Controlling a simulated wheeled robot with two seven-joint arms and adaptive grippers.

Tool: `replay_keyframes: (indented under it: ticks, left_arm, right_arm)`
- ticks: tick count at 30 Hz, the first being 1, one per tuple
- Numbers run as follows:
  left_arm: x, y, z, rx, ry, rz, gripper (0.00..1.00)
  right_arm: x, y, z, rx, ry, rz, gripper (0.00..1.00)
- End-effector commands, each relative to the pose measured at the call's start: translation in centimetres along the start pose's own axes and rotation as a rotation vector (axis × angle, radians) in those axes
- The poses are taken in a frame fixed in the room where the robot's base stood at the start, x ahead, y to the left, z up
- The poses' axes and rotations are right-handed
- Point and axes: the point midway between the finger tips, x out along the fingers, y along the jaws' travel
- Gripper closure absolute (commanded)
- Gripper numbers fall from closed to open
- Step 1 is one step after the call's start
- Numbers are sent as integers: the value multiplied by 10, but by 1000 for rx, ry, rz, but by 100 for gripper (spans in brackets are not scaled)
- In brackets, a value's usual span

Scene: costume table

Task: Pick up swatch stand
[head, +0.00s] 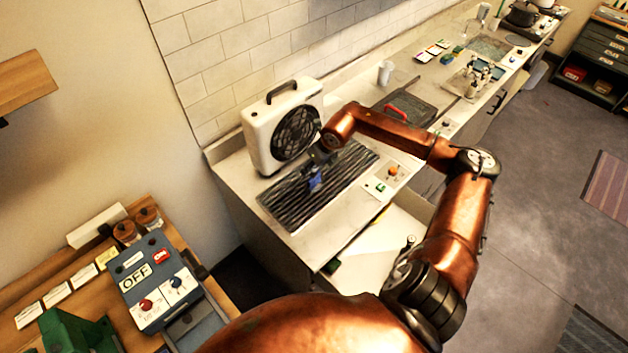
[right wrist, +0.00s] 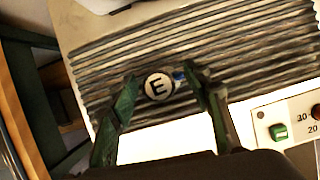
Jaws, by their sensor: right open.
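A small object, which I take to be the swatch stand, shows as a round white disc with a black letter E (right wrist: 159,86) in the right wrist view, with a bit of blue beside it. In the head view it appears as a small blue shape (head: 316,182) over the dark ribbed mat (head: 290,208). My right gripper (head: 319,168) reaches down over it from the right. In the right wrist view the green fingers (right wrist: 160,80) are open, one on each side of the disc. I cannot tell whether they touch it. My left gripper is not in view.
A white fan box (head: 262,140) stands just behind the mat. A small panel with a green switch (head: 378,187) lies to its right. A blue-grey OFF/ON box (head: 155,285) sits on the wooden bench at lower left. The countertop's front strip is fairly clear.

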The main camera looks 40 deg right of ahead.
Motion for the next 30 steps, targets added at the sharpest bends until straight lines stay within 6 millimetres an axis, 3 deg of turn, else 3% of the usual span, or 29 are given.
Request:
replay_keyframes:
  ticks: [21,30]
  left_arm:
    - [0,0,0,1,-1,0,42]
    - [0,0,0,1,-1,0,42]
  right_arm:
    - [0,0,0,1,0,0,100]
    - [-1,0,0,1,0,0,100]
